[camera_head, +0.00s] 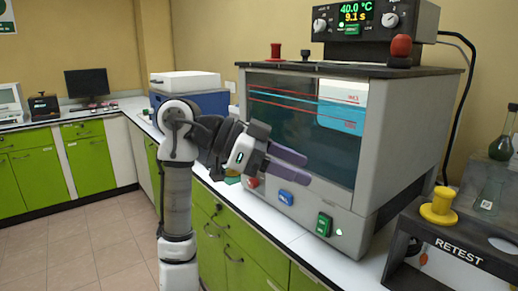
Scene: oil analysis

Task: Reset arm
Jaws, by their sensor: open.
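My gripper (288,163) is in the middle of the head camera view, at the end of my raised arm. Its two purple-grey fingers are apart with nothing between them, and they point right. It is in front of the lower left of a large grey bath machine (394,150) with a glass front. The display (355,13) on top of the machine reads 40.0 °C and 9.1 s. A red button (253,182), a blue button (286,198) and a green button (323,225) are on the lower front.
A dark rack labelled RETEST (459,251) stands at the right, with a yellow stopper-like piece (439,206) on it. A glass flask (490,195) stands behind. A blue-and-white box (187,84) is on the counter behind my arm. Tiled floor (95,215) is clear at left.

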